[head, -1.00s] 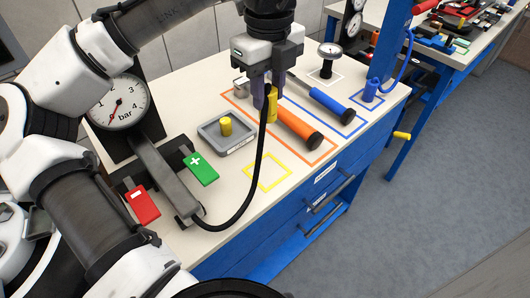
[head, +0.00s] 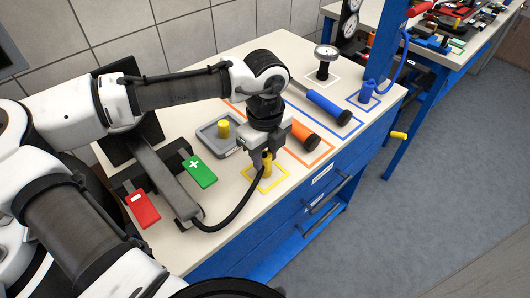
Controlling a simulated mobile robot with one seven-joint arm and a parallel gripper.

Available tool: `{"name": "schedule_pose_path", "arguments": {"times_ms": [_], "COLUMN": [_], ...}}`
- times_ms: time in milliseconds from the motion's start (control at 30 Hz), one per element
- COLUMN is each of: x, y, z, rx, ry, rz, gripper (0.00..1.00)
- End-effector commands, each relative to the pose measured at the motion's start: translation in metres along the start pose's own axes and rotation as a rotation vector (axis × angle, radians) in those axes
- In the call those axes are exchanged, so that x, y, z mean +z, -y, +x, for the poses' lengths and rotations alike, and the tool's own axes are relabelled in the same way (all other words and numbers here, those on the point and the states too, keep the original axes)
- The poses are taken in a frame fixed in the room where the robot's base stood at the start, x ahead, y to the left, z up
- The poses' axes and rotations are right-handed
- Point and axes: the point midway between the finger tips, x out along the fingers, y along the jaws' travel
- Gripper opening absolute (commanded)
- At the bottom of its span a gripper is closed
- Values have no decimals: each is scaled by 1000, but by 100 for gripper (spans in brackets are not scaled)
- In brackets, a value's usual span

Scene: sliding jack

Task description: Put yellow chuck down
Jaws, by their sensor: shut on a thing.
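The yellow chuck (head: 267,167), with a black hose running from it, is between the fingers of my gripper (head: 263,164). My gripper is shut on it and points down. The chuck is upright over the yellow outlined square (head: 251,191) near the front edge of the white worktop. I cannot tell whether its foot touches the worktop. The fingers and the gripper body hide part of the chuck and the back of the square.
A grey tray (head: 208,134) holds a small yellow cylinder (head: 223,129). Green (head: 200,171) and red (head: 142,208) pads lie to the left. An orange-handled tool (head: 304,136), a blue-handled tool (head: 328,106) and a blue chuck (head: 366,92) are to the right.

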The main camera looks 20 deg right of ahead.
Motion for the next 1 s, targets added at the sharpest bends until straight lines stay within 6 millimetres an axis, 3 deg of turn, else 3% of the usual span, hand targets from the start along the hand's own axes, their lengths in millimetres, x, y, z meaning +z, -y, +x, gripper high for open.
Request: {"name": "schedule_pose_path", "arguments": {"times_ms": [300, 333, 500, 867, 1000], "x": [0, 0, 0, 0, 1], "y": [0, 0, 0, 0, 1], "z": [3, 3, 3, -2, -23], "rx": [-1, 0, 0, 0, -3], "ry": [-2, -2, -1, 3, 1], "rz": [0, 0, 0, 0, -1], "gripper": [0, 32, 51, 51, 51]}}
